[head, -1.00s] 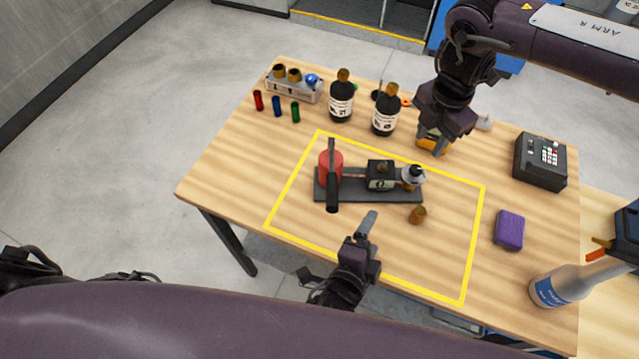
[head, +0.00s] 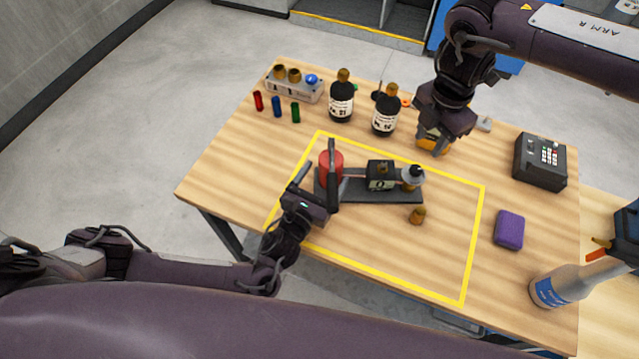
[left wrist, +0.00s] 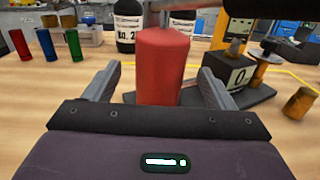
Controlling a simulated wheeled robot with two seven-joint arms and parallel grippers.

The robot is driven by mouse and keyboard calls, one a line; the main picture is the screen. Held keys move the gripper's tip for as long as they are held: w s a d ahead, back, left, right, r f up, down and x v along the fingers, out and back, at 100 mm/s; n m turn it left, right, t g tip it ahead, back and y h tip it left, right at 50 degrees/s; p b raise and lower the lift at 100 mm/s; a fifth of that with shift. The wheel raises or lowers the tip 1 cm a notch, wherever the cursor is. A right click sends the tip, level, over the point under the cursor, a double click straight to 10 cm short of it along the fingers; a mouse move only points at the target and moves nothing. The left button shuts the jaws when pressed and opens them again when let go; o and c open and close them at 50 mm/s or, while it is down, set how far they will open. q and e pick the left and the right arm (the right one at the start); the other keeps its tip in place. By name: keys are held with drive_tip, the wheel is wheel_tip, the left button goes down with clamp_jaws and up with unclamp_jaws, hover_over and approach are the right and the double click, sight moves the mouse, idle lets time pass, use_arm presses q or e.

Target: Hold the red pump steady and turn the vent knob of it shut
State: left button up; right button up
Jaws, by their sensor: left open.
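The red pump's cylinder (head: 331,164) stands upright on a dark base plate (head: 392,198) inside the yellow outline. A dark handle (head: 332,192) extends over it toward me. A dark block marked 0 (head: 381,178) and a brass fitting with a pale, dark-topped part (head: 412,177) share the plate. I cannot tell for sure which part is the vent knob. My left gripper (head: 312,190) is open just in front of the cylinder. In the left wrist view the red cylinder (left wrist: 162,65) shows between and beyond its fingers. My right gripper (head: 437,132) is at the back, its fingertips hidden.
A loose brass piece (head: 417,215) lies in front of the plate. Two dark bottles (head: 341,98) stand behind it. A yellow-orange object (head: 434,149) is under my right gripper. A purple block (head: 509,230), a keypad box (head: 540,161) and a clear bottle (head: 560,288) are at the right.

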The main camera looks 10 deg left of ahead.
sight(417, 169)
use_arm(q)
drive_tip(key=x, duration=0.5)
drive_tip(key=shift+w+d, duration=0.1)
drive_tip(key=shift+w, duration=0.25)
drive_tip(key=shift+c, duration=0.4)
clamp_jaws()
use_arm(e)
drive_tip(key=shift+w, duration=0.1)
drive_tip(key=shift+o, duration=1.4)
wheel_tip(417, 169, down, 10)
drive_tip(key=n, duration=1.1)
drive_tip(key=shift+r+n, duration=0.2)
drive_tip(key=shift+n, duration=0.2)
drive_tip(key=shift+c, duration=0.3)
drive_tip(key=c, duration=0.9)
